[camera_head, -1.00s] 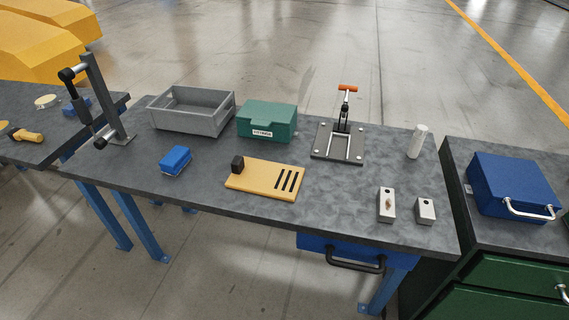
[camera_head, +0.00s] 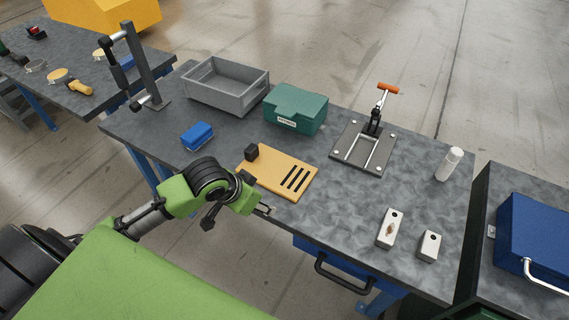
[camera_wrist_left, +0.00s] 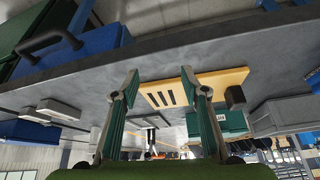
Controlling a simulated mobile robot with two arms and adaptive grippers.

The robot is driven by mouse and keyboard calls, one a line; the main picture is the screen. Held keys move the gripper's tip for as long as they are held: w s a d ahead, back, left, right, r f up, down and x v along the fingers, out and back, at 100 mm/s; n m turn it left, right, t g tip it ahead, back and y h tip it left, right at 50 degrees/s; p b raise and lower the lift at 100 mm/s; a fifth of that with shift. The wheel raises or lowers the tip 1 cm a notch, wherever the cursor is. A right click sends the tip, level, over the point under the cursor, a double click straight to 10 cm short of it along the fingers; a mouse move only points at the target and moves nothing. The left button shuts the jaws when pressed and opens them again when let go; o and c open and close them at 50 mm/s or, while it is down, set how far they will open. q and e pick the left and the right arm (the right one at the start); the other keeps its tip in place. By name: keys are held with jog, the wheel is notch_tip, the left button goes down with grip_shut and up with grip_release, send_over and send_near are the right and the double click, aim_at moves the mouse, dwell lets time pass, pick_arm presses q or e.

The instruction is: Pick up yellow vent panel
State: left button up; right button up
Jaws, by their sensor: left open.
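The yellow vent panel (camera_head: 273,184) lies flat on the grey workbench near its front edge. It has dark slots at its right end and a black block (camera_head: 251,152) at its left end. My left gripper (camera_head: 264,209) is at the bench's front edge, just in front of the panel, and looks empty. In the left wrist view the panel (camera_wrist_left: 205,86) shows beyond and between the two spread fingers of my left gripper (camera_wrist_left: 164,84), apart from them. My right gripper is not in view.
A blue block (camera_head: 197,135), grey bin (camera_head: 232,97) and green box (camera_head: 296,108) stand behind the panel. A clamp fixture (camera_head: 364,147), white cylinder (camera_head: 449,163) and two pale blocks (camera_head: 390,228) are to the right. A grey post stand (camera_head: 143,65) rises at the left.

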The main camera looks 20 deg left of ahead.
pick_arm(q)
jog(key=n+t, duration=0.1)
jog(key=n, duration=0.1)
send_near(250, 149)
notch_tip(250, 149, up, 2)
jog(key=s+d, duration=0.2)
jog(key=shift+y, duration=0.4)
jog(key=x, duration=0.5)
jog(key=p+x, duration=0.1)
jog(key=x, duration=0.1)
jog(key=shift+w+a+f, duration=0.1)
jog(key=shift+w+a, duration=0.3)
jog(key=shift+w, duration=0.1)
jog(key=shift+a+p+x, duration=0.15)
jog(key=shift+p+x, duration=0.2)
jog(key=shift+x, duration=1)
jog(key=shift+a+p+x, duration=0.2)
jog(key=shift+p+x, duration=0.1)
jog(key=shift+x, duration=1.05)
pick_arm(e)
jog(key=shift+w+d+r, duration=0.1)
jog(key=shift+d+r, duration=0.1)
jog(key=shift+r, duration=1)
pick_arm(q)
jog(key=c, duration=1.1)
grip_shut()
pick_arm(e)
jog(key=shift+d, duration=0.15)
